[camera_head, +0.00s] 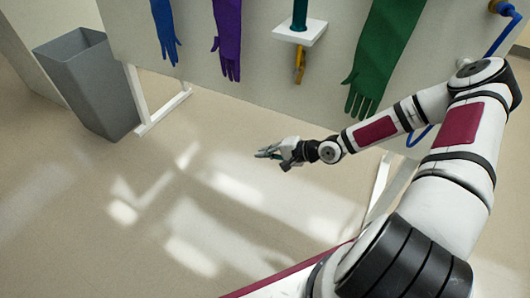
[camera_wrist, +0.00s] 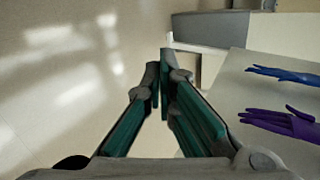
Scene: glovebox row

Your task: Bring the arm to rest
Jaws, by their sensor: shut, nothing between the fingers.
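My gripper (camera_head: 262,154) is at the end of my outstretched arm, in the middle of the head view, above bare floor and in front of the glove panel. In the wrist view my gripper (camera_wrist: 159,72) has its green-padded fingers together at the tips, with nothing between them. My white arm with dark red patches comes from the lower right, bends at the upper right and points left. The gripper touches nothing that I can see.
A panel (camera_head: 280,88) carries a blue glove (camera_head: 165,28), a purple glove (camera_head: 228,38), a green glove (camera_head: 384,50) and a small white shelf (camera_head: 300,32). A grey bin (camera_head: 88,85) stands at the left. The floor (camera_head: 130,225) at the lower left is clear.

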